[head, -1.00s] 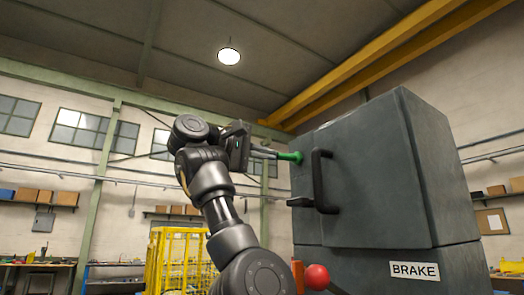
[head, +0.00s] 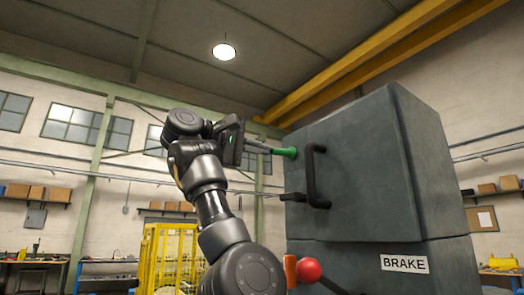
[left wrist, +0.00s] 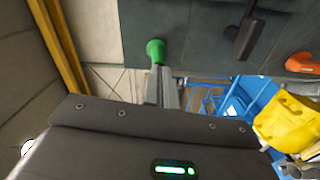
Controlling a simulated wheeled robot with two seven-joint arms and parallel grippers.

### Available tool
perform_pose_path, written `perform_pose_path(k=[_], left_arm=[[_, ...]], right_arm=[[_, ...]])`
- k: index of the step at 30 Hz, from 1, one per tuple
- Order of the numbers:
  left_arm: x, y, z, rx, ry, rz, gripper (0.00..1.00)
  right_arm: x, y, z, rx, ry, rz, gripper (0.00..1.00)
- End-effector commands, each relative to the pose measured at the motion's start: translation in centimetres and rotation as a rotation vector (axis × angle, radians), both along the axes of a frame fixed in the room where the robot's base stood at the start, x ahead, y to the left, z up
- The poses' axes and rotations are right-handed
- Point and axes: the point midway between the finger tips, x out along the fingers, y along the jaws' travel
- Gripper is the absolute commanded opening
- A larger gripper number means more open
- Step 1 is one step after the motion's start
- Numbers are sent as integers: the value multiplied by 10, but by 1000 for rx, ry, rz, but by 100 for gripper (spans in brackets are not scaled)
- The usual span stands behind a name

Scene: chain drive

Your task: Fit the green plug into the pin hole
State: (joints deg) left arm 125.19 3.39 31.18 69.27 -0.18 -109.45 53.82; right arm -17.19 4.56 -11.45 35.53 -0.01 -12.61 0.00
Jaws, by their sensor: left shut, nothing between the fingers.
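The green plug (head: 287,152) is at the left part of the grey cabinet's front, beside the black handle. In the left wrist view the green plug (left wrist: 155,50) shows just beyond the fingertips, against the grey panel. My left gripper (head: 262,148) points at the plug from the left, and its tips are at the plug's near end. Its fingers (left wrist: 162,88) are shut with nothing between them. The pin hole is not visible; I cannot tell how deep the plug sits. My right gripper is not in view.
The grey cabinet (head: 350,150) carries a black handle (head: 314,178) close to the right of the plug. Below are a lever with a red knob (head: 308,270) and an orange part (head: 290,271). A yellow cage (head: 170,258) stands behind my left arm.

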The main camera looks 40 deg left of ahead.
Motion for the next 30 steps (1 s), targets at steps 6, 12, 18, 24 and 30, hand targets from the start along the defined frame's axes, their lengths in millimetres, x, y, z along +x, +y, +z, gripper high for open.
perform_pose_path(k=[6, 12, 18, 24, 30], left_arm=[[-18, 6, -2, -1, -1, 1, 0], [-22, 7, -1, 0, 0, 0, 0], [-46, 15, -4, -3, -4, 2, 0], [-87, 26, -7, -2, -5, 1, 0], [-115, 35, -4, -1, -3, 0, 0]], right_arm=[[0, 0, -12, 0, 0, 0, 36], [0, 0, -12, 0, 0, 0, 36], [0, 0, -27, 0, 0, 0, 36], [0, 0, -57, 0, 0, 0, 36], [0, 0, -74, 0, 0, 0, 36]])
